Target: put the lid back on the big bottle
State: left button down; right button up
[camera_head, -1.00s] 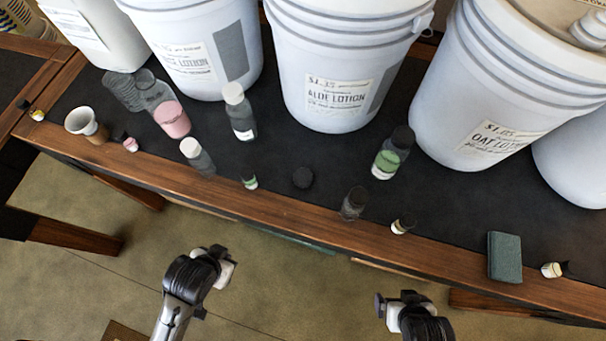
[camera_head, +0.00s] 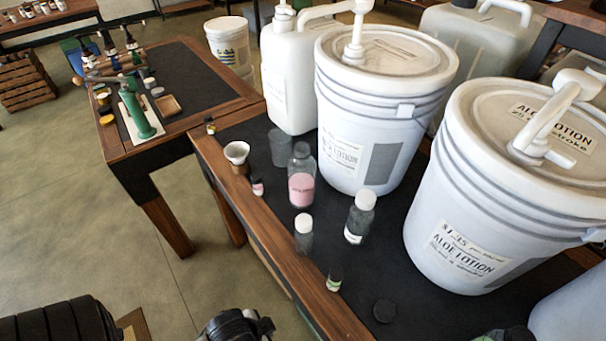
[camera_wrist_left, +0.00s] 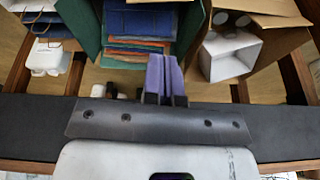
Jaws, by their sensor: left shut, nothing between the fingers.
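A clear bottle of pink liquid (camera_head: 301,188), the largest bottle among the small ones, stands upright near the left end of the dark tabletop in the head view. Its neck seems to have no lid, though the grey top is hard to read. A round black lid (camera_head: 384,311) lies flat on the table toward the front right, apart from the bottle. My left gripper (camera_wrist_left: 165,80) is shut and empty, its purple fingers together in the left wrist view. In the head view only a dark part of an arm of mine shows at the bottom edge. My right gripper is not in view.
White-capped bottles (camera_head: 360,218) (camera_head: 303,236) and a small dark vial (camera_head: 335,278) stand between the bottle and the lid. A grey cup (camera_head: 282,147) and a funnel (camera_head: 237,153) are beside the bottle. Large white pump buckets (camera_head: 365,125) (camera_head: 470,215) stand behind.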

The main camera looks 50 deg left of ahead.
pick_arm(q)
jog(key=c, duration=1.8)
grip_release()
jog(key=shift+o, duration=0.6)
jog(key=o, duration=1.2)
jog(key=shift+r, duration=0.1)
